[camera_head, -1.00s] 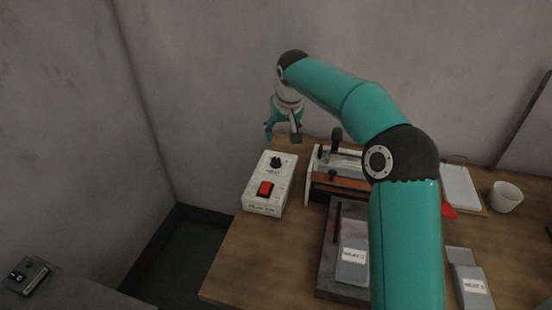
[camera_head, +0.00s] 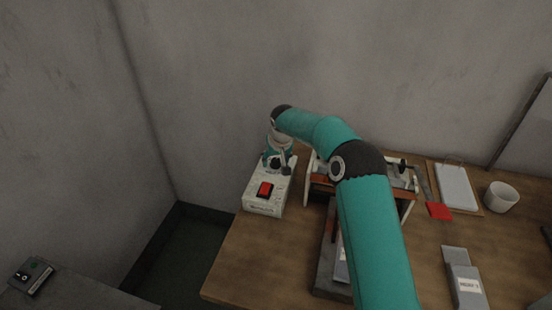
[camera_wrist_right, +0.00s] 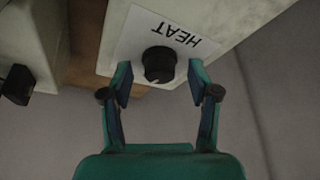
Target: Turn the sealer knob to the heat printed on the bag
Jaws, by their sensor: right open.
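The sealer control box (camera_head: 262,204) is white and stands at the table's left rear, with a red switch (camera_head: 264,190) on its top. My right gripper (camera_head: 278,165) is over the far end of the box. In the right wrist view the black heat knob (camera_wrist_right: 159,64) sits on a white label reading HEAT, with a pale pointer mark on its edge. My open right gripper (camera_wrist_right: 158,85) has one finger on each side near the knob; contact cannot be told. A grey bag (camera_head: 467,286) lies at the right front, its print too small to read surely. My left gripper is out of view.
The sealer (camera_head: 405,194) stands right of the box, partly behind my right arm. A red piece (camera_head: 439,211), a clipboard (camera_head: 456,186) and a white cup (camera_head: 501,197) lie further right. A wall rises behind the table.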

